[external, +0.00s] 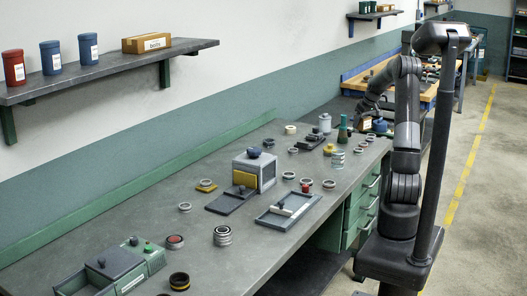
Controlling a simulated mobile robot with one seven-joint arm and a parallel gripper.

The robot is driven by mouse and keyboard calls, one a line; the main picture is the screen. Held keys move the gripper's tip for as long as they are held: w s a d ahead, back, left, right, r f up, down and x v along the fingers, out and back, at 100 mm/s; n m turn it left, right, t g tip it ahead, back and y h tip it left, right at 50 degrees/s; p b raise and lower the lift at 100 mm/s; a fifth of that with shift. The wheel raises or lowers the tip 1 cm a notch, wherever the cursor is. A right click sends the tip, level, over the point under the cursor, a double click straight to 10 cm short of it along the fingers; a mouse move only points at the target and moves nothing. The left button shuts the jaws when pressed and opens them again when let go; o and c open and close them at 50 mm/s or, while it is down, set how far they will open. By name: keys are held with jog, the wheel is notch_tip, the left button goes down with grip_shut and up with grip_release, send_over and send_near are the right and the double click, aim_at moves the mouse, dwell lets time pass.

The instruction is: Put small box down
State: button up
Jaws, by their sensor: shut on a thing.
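My gripper (367,114) is at the far end of the grey workbench (130,205), pointing down. The fingers are dark and partly hidden behind my own wrist.
Close to the box stand a green bottle (343,130), a blue round thing (380,126) and several metal rings. A grey block-shaped machine (254,170) and a shallow tray (290,208) are mid-bench. The bench's left rear strip is clear.

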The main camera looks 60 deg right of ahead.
jog(key=shift+d+f, duration=0.15)
jog(key=shift+f, duration=0.05)
jog(key=w+a+f, duration=0.1)
jog(key=w+f, duration=0.1)
jog(key=w, duration=0.1)
jog(key=w+f, duration=0.2)
jog(key=w, duration=0.2)
jog(key=w+a+f, duration=0.1)
jog(key=w+f, duration=0.1)
jog(key=w, duration=0.2)
jog(key=shift+a+f, duration=0.35)
jog(key=shift+f, duration=1.95)
jog(key=shift+f, duration=0.1)
jog(key=o, duration=0.9)
jog(key=shift+f, duration=0.1)
